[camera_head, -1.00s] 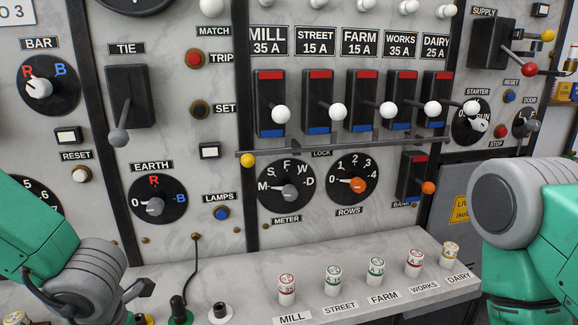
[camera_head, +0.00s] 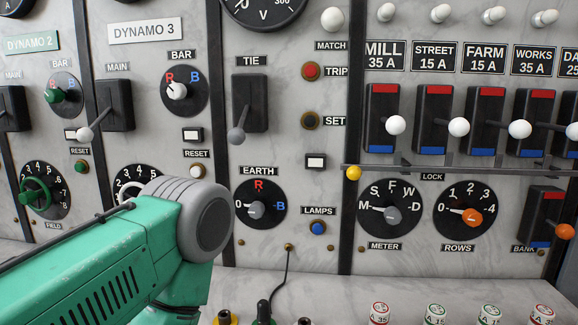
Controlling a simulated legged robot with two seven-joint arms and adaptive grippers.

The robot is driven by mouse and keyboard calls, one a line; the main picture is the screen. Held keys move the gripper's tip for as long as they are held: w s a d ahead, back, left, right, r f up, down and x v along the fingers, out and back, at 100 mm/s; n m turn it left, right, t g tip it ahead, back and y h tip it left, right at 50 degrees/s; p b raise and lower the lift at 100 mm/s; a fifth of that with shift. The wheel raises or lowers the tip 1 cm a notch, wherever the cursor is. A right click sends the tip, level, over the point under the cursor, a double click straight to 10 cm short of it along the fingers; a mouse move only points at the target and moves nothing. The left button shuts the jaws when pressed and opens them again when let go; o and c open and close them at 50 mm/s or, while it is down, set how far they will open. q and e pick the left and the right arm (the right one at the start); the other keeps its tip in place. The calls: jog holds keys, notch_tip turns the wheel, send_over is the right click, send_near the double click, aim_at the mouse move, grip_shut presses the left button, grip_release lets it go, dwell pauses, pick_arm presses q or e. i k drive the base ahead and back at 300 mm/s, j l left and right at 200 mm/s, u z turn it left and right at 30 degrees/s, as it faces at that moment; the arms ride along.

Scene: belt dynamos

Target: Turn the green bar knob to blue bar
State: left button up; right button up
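The green bar knob (camera_head: 54,95) sits on a round black BAR dial (camera_head: 69,106) on the Dynamo 2 panel at the far left. Red R and blue B marks stand above it; its exact pointing is too small to tell. My green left arm comes in from the lower left, with a grey joint in front of the Dynamo 3 panel, right of and below the knob. Neither my left nor my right gripper shows.
A white BAR knob (camera_head: 177,91) is on the Dynamo 3 panel. MAIN lever handles (camera_head: 85,134) and a TIE lever (camera_head: 236,136) stick out. A green field handwheel (camera_head: 36,193) is below the green knob. Feeder switches with white knobs and a rail are at right.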

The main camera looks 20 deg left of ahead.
aim_at(53, 96)
jog(key=u, duration=2.05)
